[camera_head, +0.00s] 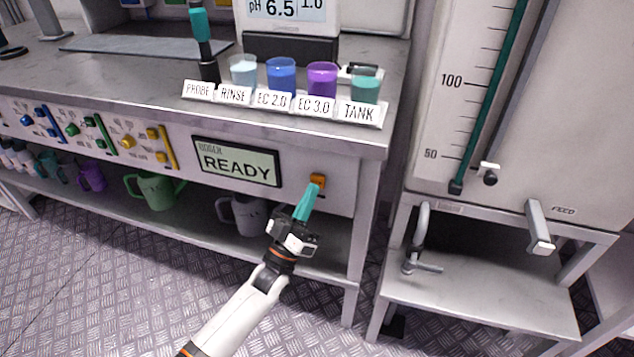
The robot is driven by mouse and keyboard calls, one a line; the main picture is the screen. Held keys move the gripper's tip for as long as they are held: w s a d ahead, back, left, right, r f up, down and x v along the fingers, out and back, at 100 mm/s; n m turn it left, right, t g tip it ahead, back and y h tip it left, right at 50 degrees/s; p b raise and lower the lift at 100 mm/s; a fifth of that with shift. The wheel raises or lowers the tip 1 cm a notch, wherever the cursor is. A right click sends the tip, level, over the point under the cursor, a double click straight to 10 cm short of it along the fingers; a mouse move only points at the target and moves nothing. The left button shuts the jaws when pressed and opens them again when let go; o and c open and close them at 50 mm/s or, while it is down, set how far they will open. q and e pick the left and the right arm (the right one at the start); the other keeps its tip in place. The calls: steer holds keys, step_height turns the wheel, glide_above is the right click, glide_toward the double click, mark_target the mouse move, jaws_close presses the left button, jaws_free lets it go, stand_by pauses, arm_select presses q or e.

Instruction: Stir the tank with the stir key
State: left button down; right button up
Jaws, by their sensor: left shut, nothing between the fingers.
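An orange key (319,180) sits on the front panel of the bench, just right of the lit READY display (237,162); no label naming it is legible. My left gripper (313,188) has its teal fingers shut and empty. Its tips are at the lower edge of the key in the picture; I cannot tell whether they touch it. The large pale tank (540,110) stands at the right, with a scale marked 100 and 50 and a green level tube. Its inside is not visible. My right gripper is not in view.
On the bench, cups stand behind labels RINSE, EC 2.0, EC 3.0 and TANK (360,112), beside a probe (203,45). Coloured buttons (153,133) line the panel's left. Jugs (155,191) stand on the lower shelf. A FEED handle (539,228) and a tap (422,240) are at the right.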

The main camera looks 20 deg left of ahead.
arm_select(q)
steer(key=shift+w+b, duration=0.3)
steer(key=shift+w, duration=0.35)
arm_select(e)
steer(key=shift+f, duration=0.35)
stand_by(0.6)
arm_select(q)
steer(key=shift+s+p, duration=0.55)
steer(key=shift+s, duration=0.35)
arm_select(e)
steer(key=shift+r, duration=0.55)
